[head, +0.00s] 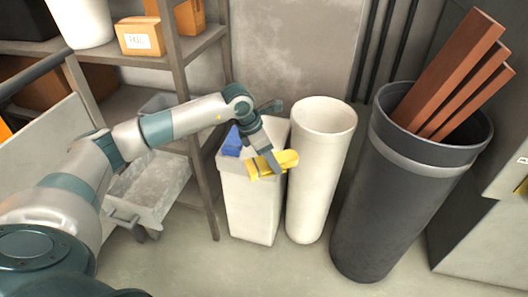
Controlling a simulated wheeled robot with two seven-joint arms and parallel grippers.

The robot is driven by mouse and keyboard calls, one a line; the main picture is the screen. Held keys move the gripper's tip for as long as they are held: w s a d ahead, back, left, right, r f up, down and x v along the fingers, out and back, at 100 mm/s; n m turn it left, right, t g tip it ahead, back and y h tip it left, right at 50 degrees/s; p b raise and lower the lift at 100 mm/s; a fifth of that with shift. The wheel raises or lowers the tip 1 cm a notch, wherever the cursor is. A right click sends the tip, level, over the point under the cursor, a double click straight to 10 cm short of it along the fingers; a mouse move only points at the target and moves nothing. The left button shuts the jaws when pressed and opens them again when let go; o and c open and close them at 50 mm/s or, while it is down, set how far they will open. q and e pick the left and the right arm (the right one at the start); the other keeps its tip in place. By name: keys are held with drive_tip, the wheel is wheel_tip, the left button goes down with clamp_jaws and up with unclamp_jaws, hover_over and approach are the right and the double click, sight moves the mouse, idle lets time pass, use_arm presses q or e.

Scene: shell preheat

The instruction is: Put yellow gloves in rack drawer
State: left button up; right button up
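The yellow gloves (287,159) lie at the top front of a white rectangular bin (250,205), with one end past its right edge. My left gripper (272,162) points down at the gloves, and a grey finger crosses over their middle. Whether its fingers are closed on them is hidden. The rack (200,150) stands at the left. A grey, open-topped drawer or tray (148,207) is low at the rack, partly behind my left arm; its visible inside looks empty. My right gripper is not in view.
A blue item (232,142) lies on the white bin beside the gloves. A tall white cylinder (322,170) and a dark barrel with reddish-brown beams (450,75) stand to the right. Cardboard boxes (140,37) sit on the rack's shelf. The floor in front is clear.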

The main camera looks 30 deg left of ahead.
use_arm(q)
drive_tip(key=s+d+r+m+g+y, duration=0.1)
drive_tip(key=s+d+r+m+g, duration=0.1)
drive_tip(key=s+m, duration=0.4)
drive_tip(key=s+d+r+m+g+y, duration=0.1)
drive_tip(key=s+d+r+m+g, duration=0.2)
drive_tip(key=m, duration=0.9)
drive_tip(key=s+d+r+m+g+y, duration=0.1)
drive_tip(key=s+d+r+m+g, duration=0.1)
drive_tip(key=s+d+m, duration=0.4)
drive_tip(key=s+m+g, duration=0.1)
drive_tip(key=s+m, duration=0.2)
drive_tip(key=s, duration=0.1)
drive_tip(key=shift+r+m, duration=0.15)
drive_tip(key=shift+m, duration=0.25)
